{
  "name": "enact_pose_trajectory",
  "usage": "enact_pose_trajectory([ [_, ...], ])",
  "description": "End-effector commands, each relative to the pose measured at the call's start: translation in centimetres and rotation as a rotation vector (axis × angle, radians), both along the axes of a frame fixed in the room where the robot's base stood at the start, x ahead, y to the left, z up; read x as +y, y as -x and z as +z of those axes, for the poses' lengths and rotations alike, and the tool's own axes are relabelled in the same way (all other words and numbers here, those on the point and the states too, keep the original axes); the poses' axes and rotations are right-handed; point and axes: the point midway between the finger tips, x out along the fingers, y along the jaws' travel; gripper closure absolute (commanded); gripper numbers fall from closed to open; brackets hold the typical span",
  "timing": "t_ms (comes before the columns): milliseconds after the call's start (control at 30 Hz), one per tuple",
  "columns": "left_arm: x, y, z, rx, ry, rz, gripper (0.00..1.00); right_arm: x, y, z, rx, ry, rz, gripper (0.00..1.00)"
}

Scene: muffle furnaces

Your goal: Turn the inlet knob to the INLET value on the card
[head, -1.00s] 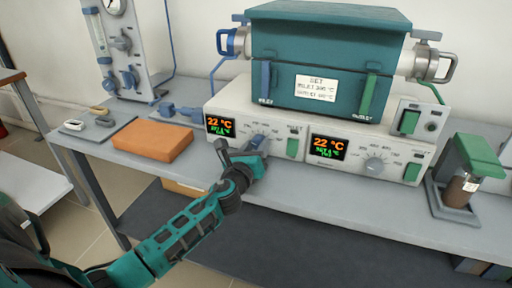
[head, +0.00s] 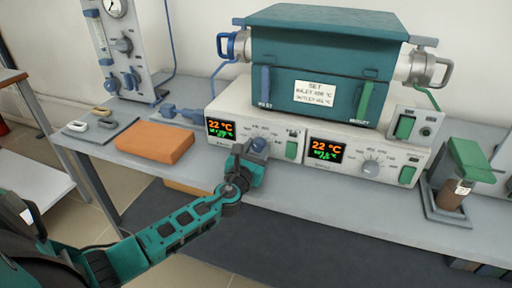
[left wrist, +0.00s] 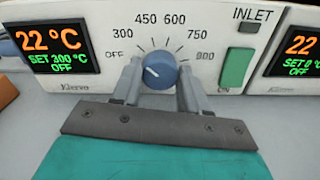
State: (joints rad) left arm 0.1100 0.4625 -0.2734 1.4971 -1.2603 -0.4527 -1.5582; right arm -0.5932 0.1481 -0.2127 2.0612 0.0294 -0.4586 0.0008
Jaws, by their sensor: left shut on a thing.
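The inlet knob (head: 258,144) is a blue round knob on the left controller; in the left wrist view (left wrist: 160,70) its white mark points up-left, towards the 300 side of the dial. My left gripper (head: 251,153) is shut on the knob, one finger on each side. The inlet display (left wrist: 52,52) reads 22 °C, SET 300 °C, OFF. The card (head: 315,94) on the furnace front shows SET with INLET and OUTLET lines; its numbers are too small to read surely. My right gripper is not in view.
The green inlet switch (left wrist: 238,68) is right of the knob. The outlet knob (head: 371,167) and outlet display (head: 325,151) are further right. An orange block (head: 155,142) lies on the bench to the left. A green-topped device (head: 470,160) stands at the right.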

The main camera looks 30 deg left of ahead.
Motion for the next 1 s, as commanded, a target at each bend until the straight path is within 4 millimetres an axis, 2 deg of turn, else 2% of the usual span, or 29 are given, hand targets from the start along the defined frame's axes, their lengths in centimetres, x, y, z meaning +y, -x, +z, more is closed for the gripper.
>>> enact_pose_trajectory([
  [500,-0.01,0.02,-0.08,0.007,-0.026,-0.001,0.87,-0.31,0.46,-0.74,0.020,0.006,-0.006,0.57],
  [533,-0.01,0.02,-0.08,0.007,-0.026,-0.001,0.54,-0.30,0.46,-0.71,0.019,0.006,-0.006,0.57],
  [800,0.00,0.01,-0.05,0.007,-0.025,0.000,0.31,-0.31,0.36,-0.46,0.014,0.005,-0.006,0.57],
  [1000,-0.01,0.03,-0.03,0.007,-0.025,0.000,0.31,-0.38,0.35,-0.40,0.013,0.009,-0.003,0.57],
])
